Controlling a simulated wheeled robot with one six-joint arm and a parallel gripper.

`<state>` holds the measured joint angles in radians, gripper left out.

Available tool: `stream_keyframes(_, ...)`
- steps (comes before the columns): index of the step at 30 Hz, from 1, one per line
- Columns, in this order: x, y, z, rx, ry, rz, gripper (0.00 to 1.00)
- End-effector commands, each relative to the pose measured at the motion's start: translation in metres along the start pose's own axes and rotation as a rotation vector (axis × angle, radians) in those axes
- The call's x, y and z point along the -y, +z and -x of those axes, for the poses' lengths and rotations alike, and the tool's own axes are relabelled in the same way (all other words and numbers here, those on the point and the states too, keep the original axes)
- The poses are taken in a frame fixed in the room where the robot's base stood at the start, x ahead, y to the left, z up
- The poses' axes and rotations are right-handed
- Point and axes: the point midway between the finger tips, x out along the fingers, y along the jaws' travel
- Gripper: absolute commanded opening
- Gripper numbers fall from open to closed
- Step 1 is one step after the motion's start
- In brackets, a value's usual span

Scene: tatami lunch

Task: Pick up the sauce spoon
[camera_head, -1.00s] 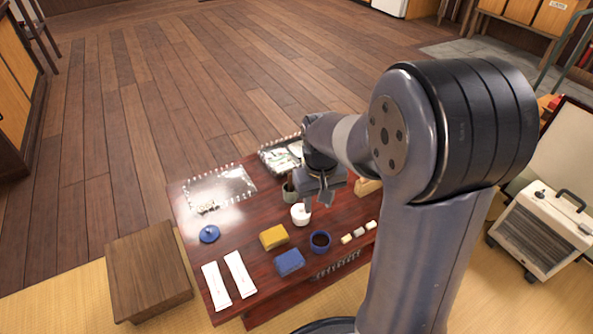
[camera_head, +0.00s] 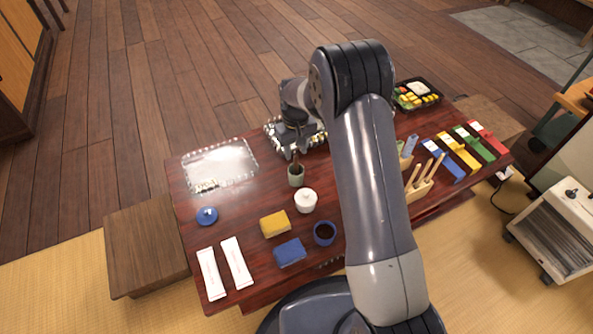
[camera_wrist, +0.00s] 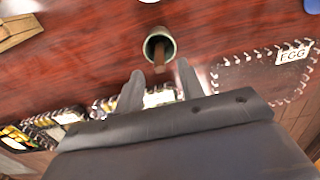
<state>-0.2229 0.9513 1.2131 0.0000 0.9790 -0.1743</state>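The sauce spoon (camera_head: 294,163) is a brown stick-like utensil standing upright in a small green cup (camera_head: 297,178). The wrist view shows the cup (camera_wrist: 159,43) from above, with the brown spoon (camera_wrist: 159,53) inside. My gripper (camera_head: 296,150) is above the cup, close to the top of the spoon. In the wrist view its two fingers (camera_wrist: 160,85) are apart, with the cup beyond their tips. The spoon's lower end is hidden in the cup.
On the dark red table (camera_head: 190,255) stand a white lidded pot (camera_head: 306,201), a dark-filled blue cup (camera_head: 324,234), and yellow (camera_head: 275,224) and blue (camera_head: 290,252) blocks. Clear trays (camera_head: 220,165) lie left and behind. My arm hides part of the table's middle.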

Motion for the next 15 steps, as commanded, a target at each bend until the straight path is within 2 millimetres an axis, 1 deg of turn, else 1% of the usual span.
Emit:
stream_keyframes(1, 0.000, 0.000, -0.009, 0.000, 0.000, 0.000, 0.37)
stream_keyframes(5, 0.000, 0.000, -0.017, -0.001, 0.000, -0.001, 0.37)
stream_keyframes(8, 0.000, 0.000, -0.027, 0.000, 0.000, -0.001, 0.37)
stream_keyframes(15, -0.001, -0.001, -0.061, 0.000, 0.000, -0.001, 0.37)
